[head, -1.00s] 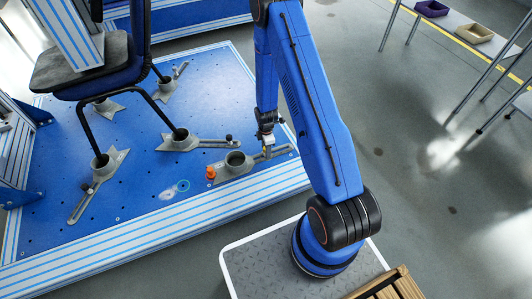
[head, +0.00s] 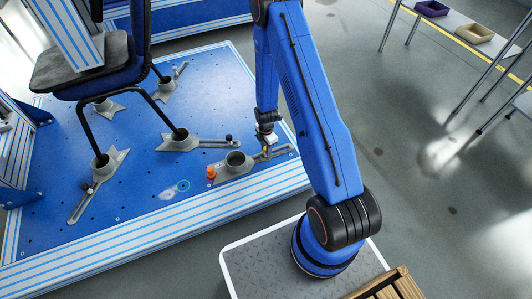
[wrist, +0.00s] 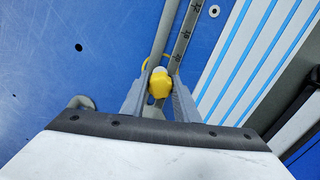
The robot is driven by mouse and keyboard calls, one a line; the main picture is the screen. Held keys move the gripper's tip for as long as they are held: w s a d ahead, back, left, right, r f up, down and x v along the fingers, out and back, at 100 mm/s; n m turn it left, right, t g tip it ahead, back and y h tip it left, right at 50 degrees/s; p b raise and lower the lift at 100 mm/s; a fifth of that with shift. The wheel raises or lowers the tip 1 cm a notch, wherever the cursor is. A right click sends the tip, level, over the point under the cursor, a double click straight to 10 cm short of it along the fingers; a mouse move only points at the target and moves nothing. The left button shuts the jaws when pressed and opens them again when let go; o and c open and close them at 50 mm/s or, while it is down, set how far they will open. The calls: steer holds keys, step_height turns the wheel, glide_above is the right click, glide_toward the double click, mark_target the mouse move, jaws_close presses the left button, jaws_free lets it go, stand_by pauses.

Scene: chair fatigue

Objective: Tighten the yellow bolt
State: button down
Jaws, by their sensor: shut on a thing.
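The yellow bolt (wrist: 160,84) sits in the middle of the wrist view, between the two fingers of my gripper (wrist: 159,88). My gripper is shut on it, one finger on each side. A grey slotted bar (wrist: 184,38) with scale marks runs behind the bolt. In the head view my gripper (head: 267,143) is low over the grey clamp fixture (head: 232,168) at the right edge of the blue platform. The bolt is mostly hidden there.
An orange knob (head: 211,172) stands at the left of the same fixture. The chair (head: 85,70) stands with its legs in similar grey clamps on the blue perforated platform (head: 130,215). A table (head: 465,30) with two trays stands at the back right.

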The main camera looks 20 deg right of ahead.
steer(key=m, duration=0.3)
steer(key=shift+m, duration=0.3)
steer(key=c, duration=1.4)
jaws_free()
step_height(320, 180, up, 17)
steer(key=shift+r, duration=0.2)
steer(key=shift+r, duration=0.1)
